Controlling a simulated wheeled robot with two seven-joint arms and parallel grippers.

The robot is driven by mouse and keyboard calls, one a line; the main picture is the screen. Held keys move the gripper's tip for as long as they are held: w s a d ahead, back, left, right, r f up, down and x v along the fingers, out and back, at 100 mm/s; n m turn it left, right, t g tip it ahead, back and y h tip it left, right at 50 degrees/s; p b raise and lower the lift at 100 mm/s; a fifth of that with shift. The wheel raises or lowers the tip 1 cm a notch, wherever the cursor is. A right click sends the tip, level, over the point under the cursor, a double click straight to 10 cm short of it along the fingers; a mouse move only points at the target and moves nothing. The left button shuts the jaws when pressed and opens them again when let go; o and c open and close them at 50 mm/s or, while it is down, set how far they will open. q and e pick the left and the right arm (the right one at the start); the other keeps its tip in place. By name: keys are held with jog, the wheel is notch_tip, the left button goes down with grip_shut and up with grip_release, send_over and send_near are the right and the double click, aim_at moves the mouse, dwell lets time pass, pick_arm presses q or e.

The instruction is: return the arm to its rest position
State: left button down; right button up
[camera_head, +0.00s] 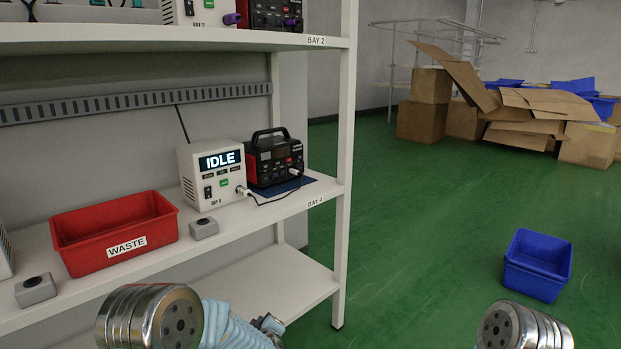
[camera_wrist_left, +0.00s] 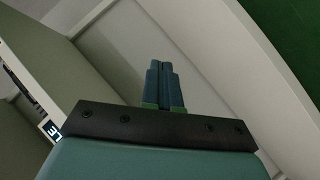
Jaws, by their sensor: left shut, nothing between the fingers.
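My left gripper (camera_wrist_left: 160,84) is shut and empty in the left wrist view, its two blue-grey fingers pressed together, in front of a pale shelf surface. In the head view my left arm shows low at the left, with a metal joint and a light blue ribbed sleeve that ends in a dark part (camera_head: 268,326) in front of the lower shelf. Only a metal joint of my right arm (camera_head: 522,326) shows at the bottom right; my right gripper is out of view.
The white shelf (camera_head: 240,227) holds a red WASTE bin (camera_head: 85,240), a charger reading IDLE (camera_head: 212,178) and a red-black power unit (camera_head: 272,160). A blue crate (camera_head: 537,262) stands on the open green floor (camera_head: 430,230). Cardboard boxes (camera_head: 425,105) pile up at the back.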

pick_arm(q)
jog(key=s+f+m+g+h, duration=0.3)
jog(key=s+f+m+g, duration=0.1)
jog(key=s+f, duration=0.75)
jog(key=s+f+m+g+h, duration=0.2)
jog(key=s+f+m+g, duration=0.1)
jog(key=s, duration=0.8)
jog(key=s+d+f+m+g+h, duration=0.1)
jog(key=s+f, duration=0.5)
jog(key=s, duration=0.6)
jog(key=m+g+h, duration=0.1)
jog(key=m+g, duration=0.1)
jog(key=g, duration=0.1)
jog(key=shift+s+d+g+h, duration=0.15)
jog(key=shift+d+g+h, duration=0.05)
jog(key=shift+g+h, duration=0.1)
